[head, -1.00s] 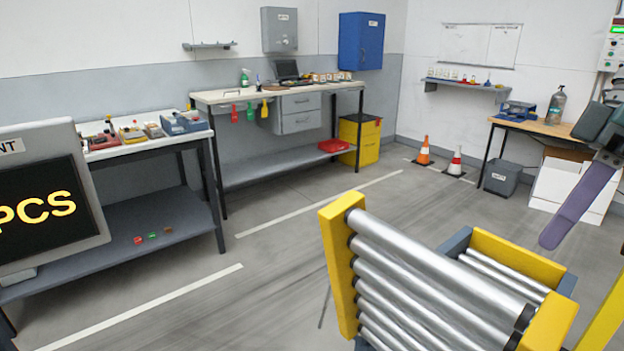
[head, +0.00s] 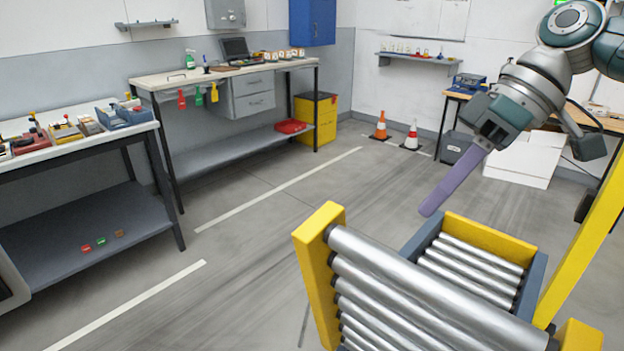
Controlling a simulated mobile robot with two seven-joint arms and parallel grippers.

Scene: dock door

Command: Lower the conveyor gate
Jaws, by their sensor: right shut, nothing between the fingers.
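The conveyor gate (head: 415,291) is a section of steel rollers between yellow side plates, in the lower middle of the head view. It stands tilted up, with its near end cut off by the picture's bottom edge. Behind it lies a lower roller bed (head: 470,268) in a blue-grey and yellow frame. My right gripper (head: 429,209) has long purple fingers, shut and empty. They point down and left above the far edge of the roller bed, beyond the gate and apart from it. My left gripper is out of view.
A yellow post (head: 585,255) rises at the right, close to my right arm. Traffic cones (head: 380,127) stand on the floor farther back. Workbenches (head: 150,80) line the left and back. The floor left of the gate is clear.

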